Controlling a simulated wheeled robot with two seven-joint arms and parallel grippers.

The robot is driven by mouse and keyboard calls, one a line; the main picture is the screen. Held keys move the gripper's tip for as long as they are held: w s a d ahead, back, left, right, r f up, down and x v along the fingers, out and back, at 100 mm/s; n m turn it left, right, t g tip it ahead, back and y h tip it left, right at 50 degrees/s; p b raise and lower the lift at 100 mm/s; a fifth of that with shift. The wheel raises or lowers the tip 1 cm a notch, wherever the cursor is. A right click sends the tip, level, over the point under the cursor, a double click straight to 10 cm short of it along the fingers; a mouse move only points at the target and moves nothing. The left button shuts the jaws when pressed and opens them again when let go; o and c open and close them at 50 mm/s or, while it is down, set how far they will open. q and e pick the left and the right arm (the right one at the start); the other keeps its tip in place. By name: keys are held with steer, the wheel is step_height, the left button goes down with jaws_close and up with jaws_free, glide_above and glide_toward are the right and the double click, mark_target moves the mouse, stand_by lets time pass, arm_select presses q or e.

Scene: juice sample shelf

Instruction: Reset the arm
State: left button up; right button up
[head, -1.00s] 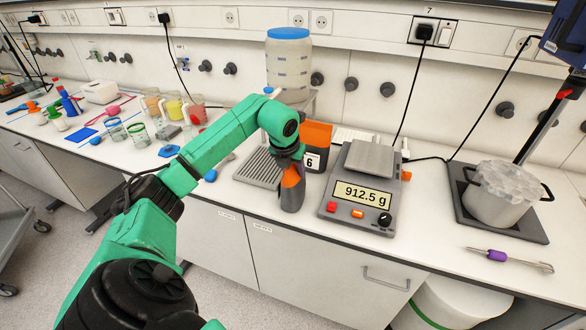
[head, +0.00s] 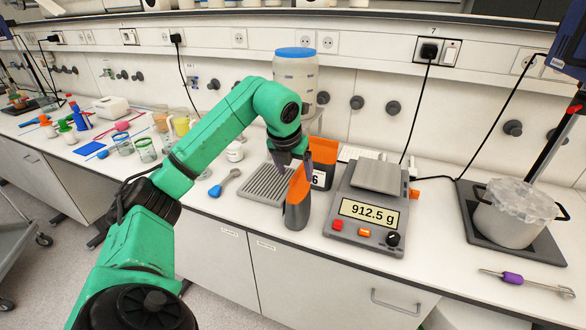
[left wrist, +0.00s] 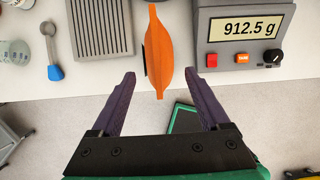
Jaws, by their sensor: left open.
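My left arm reaches in from the left in the head view. Its left gripper (head: 292,162) is over the bench, close to the top of an orange-and-grey pouch (head: 298,205). In the left wrist view the dark purple fingers of the left gripper (left wrist: 159,77) are spread wide, with nothing held between them. The orange top of the pouch (left wrist: 158,50) lies ahead of the fingers, between their lines, with visible gaps on both sides. The pouch stands upright near the bench's front edge. My right gripper is not in view.
A scale (head: 366,210) reading 912.5 g stands right of the pouch. A ribbed grey tray (head: 262,184) and a blue-handled spoon (head: 222,184) lie to the left. An orange box marked 6 (head: 322,158) is behind. A pot (head: 512,215) stands far right.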

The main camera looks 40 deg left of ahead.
arm_select(q)
steer(key=v, duration=0.4)
steer(key=shift+r, duration=0.1)
